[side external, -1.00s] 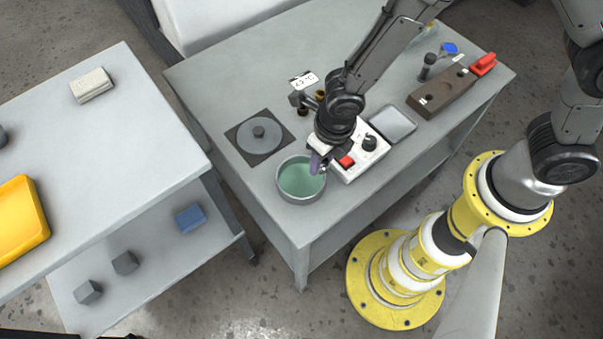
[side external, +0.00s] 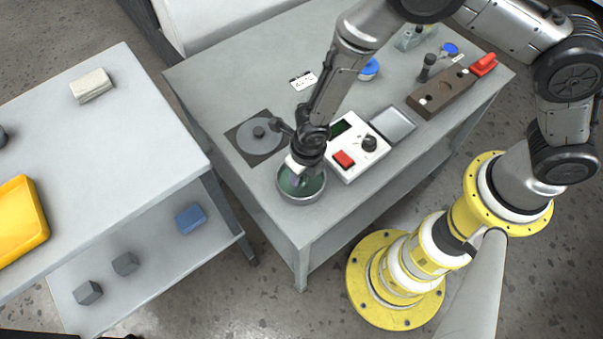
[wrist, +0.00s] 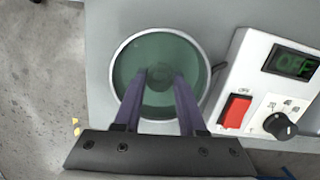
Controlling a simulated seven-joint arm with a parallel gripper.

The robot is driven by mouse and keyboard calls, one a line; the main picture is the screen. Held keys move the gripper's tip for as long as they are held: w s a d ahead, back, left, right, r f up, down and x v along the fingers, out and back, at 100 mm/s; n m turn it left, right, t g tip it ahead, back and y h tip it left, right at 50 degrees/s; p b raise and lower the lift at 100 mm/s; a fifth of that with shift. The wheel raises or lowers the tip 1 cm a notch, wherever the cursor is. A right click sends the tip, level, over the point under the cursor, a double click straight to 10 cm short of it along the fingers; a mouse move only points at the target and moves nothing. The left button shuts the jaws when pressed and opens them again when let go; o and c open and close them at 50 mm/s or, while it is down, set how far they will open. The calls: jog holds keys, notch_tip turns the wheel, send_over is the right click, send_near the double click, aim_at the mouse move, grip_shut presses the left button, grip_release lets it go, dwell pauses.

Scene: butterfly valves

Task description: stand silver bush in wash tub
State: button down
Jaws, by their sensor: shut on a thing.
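The wash tub (side external: 301,200) is a round metal bowl with green liquid, near the front corner of the grey table; its rim (wrist: 117,50) also shows in the wrist view. My gripper (side external: 297,180) points down into the tub. In the wrist view its two purple fingers (wrist: 160,76) reach over the green liquid and are shut on a small round thing, the silver bush (wrist: 160,72), which looks dark green between the fingertips. The bush is hidden in the side view. I cannot tell whether it touches the tub floor.
A white control box (side external: 356,150) with a red switch and a display reading OFF stands close right of the tub. A dark square plate with a grey disc (side external: 259,134) lies behind left. A grey tray (side external: 393,124) and brown block (side external: 440,92) are farther right.

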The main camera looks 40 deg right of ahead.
jog(key=shift+c, duration=2.4)
grip_release()
jog(key=shift+f, duration=0.15)
notch_tip(320, 180, up, 12)
jog(key=s, duration=0.1)
jog(key=shift+s+r, duration=0.2)
jog(key=shift+s, duration=0.05)
jog(key=s+d+r+m+t, duration=0.2)
jog(key=d+r+m, duration=1.3)
jog(key=r+m, duration=0.25)
jog(key=s+d+r+m+t, duration=0.1)
jog(key=s+d+m, duration=0.3)
jog(key=m, duration=0.6)
jog(key=s+d+r+m+t, duration=0.1)
jog(key=s+d+r+m, duration=0.3)
jog(key=s+m, duration=0.4)
jog(key=shift+s+d+r+m, duration=0.25)
jog(key=shift+d+m, duration=0.5)
jog(key=shift+m, duration=0.1)
